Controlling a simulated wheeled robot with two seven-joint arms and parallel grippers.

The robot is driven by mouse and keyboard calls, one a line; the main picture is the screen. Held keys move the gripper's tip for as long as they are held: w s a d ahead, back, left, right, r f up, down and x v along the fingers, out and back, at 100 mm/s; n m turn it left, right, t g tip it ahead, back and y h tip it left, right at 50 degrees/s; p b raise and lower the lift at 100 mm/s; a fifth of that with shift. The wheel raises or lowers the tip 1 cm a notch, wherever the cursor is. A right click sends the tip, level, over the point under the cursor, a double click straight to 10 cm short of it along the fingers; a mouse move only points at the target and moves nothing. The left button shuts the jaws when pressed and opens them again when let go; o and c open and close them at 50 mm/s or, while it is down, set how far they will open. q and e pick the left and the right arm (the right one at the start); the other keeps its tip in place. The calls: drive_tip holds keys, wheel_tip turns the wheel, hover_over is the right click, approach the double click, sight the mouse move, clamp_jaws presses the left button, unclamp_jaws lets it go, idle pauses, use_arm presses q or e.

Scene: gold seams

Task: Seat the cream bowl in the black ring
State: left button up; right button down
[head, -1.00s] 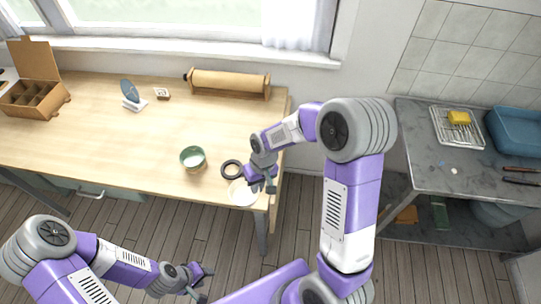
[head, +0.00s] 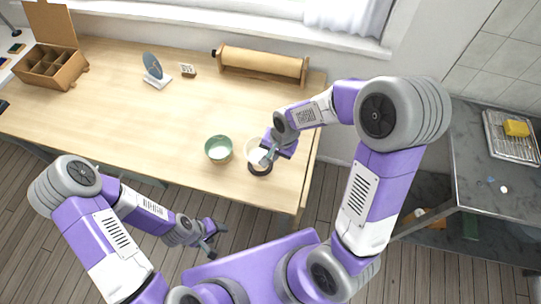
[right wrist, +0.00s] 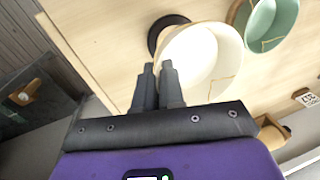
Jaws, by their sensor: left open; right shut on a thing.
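The cream bowl (head: 257,158) is upright over the black ring (head: 260,170) near the right end of the wooden table. In the right wrist view the cream bowl (right wrist: 205,65) shows a gold seam, and the black ring (right wrist: 160,34) sticks out past its side. The bowl hides most of the ring, so I cannot tell if it rests in it or hangs just above. My right gripper (head: 268,156) is shut on the bowl's rim; its fingers (right wrist: 157,68) show in the wrist view. My left gripper (head: 216,238) is open and empty in front of the table.
A green bowl (head: 218,149) stands close to the left of the cream bowl. A paper roll (head: 262,64), a small card (head: 187,70), a blue plate on a stand (head: 155,70) and a compartment box (head: 50,66) stand farther back. The table's middle is clear.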

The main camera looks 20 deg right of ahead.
drive_tip(key=shift+a+f+m, duration=0.1)
drive_tip(key=shift+a+m, duration=0.25)
drive_tip(key=shift+m, duration=0.65)
drive_tip(key=shift+s+m, duration=0.15)
drive_tip(key=shift+m, duration=0.25)
drive_tip(key=shift+s+d+b+x, duration=0.15)
drive_tip(key=shift+b+x, duration=0.75)
drive_tip(key=shift+s+d+b+x, duration=0.15)
drive_tip(key=shift+b+x, duration=0.7)
drive_tip(key=shift+x, duration=0.05)
drive_tip(key=shift+b+x, duration=1.05)
drive_tip(key=shift+x, duration=0.25)
drive_tip(key=shift+s+d, duration=0.1)
drive_tip(key=shift+d, duration=0.05)
drive_tip(key=c, duration=0.8)
unclamp_jaws()
drive_tip(key=shift+w+a+r+p+v, duration=0.1)
drive_tip(key=shift+w+a+p+v, duration=0.1)
drive_tip(key=shift+p+v, duration=1.05)
drive_tip(key=shift+w+a+r+p+v, duration=0.1)
drive_tip(key=shift+w+a+p+v, duration=0.15)
drive_tip(key=shift+p+v, duration=0.9)
drive_tip(key=shift+w+a+p+v, duration=0.2)
drive_tip(key=shift+p+v, duration=0.8)
drive_tip(key=shift+v, duration=0.45)
